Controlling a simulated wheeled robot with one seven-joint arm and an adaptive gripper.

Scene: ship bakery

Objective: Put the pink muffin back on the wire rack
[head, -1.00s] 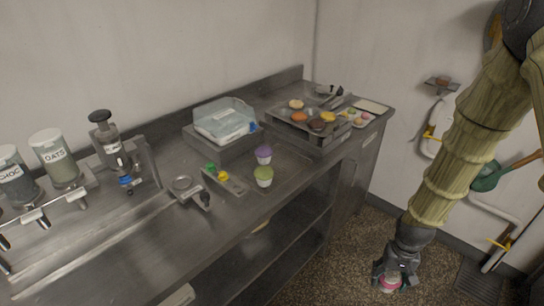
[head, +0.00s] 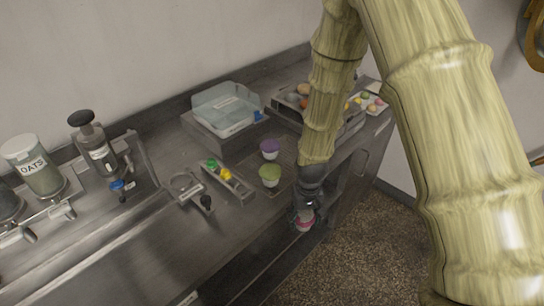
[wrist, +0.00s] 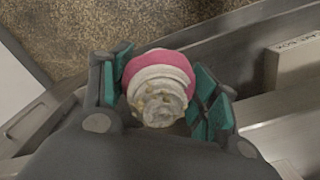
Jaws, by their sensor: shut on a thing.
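The pink muffin (head: 304,223) is in my gripper (head: 305,213), in front of the counter's front edge and right of the green muffin. In the wrist view the pink muffin (wrist: 160,75) shows a pink band and a pale swirl with small yellowish bits. The teal finger pads of my gripper (wrist: 157,88) are shut on both its sides. A dark flat patch on the counter, seemingly the wire rack (head: 286,158), bears a purple muffin (head: 270,149) and a green muffin (head: 270,175). My arm hides its right part.
A clear-lidded box (head: 226,108) stands behind the rack. A small holder with green and yellow items (head: 228,178) and a metal tool with a black knob (head: 191,190) lie to the left. A tray of pastries (head: 290,98) is partly hidden by my arm.

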